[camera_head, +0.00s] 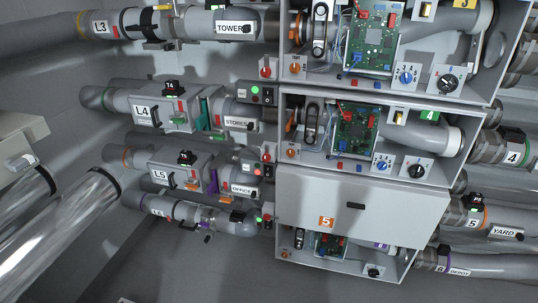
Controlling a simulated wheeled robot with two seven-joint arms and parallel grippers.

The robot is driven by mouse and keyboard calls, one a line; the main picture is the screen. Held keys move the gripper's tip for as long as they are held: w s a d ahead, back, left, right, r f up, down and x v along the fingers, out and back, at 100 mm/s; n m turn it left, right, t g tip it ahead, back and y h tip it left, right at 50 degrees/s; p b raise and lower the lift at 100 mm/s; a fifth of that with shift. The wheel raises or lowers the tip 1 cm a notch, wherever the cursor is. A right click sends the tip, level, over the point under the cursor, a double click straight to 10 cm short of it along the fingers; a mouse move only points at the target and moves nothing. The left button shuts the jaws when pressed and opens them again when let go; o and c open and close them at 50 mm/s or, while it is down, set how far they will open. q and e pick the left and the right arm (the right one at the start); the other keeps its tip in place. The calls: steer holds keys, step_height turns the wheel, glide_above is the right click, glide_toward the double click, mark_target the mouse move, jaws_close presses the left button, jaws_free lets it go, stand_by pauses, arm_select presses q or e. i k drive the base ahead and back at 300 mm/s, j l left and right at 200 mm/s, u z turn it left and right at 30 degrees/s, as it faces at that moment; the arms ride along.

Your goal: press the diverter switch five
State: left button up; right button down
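The row five box has a closed grey cover (315,190) with an orange 5 label (326,222) and a dark handle (355,206). Whatever is inside it is hidden, and I see no part clearly readable as diverter switch five. To its left is the L5 unit (170,178) with a pipe marked OFFICE (242,189). A small dark switch box (263,170) with a green light and a red part sits between the OFFICE pipe and the box. To its right is a pipe marked YARD (505,234).
The open row four box (447,115) above shows a circuit board (355,132), a blue knob (381,164) and a black knob (416,170). Another open box sits above it, and a partly open one below.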

mark_target(268, 173)
steer(key=i, duration=0.55)
steer(key=i+l, duration=0.15)
steer(key=i, duration=0.4)
steer(key=j+u, duration=0.05)
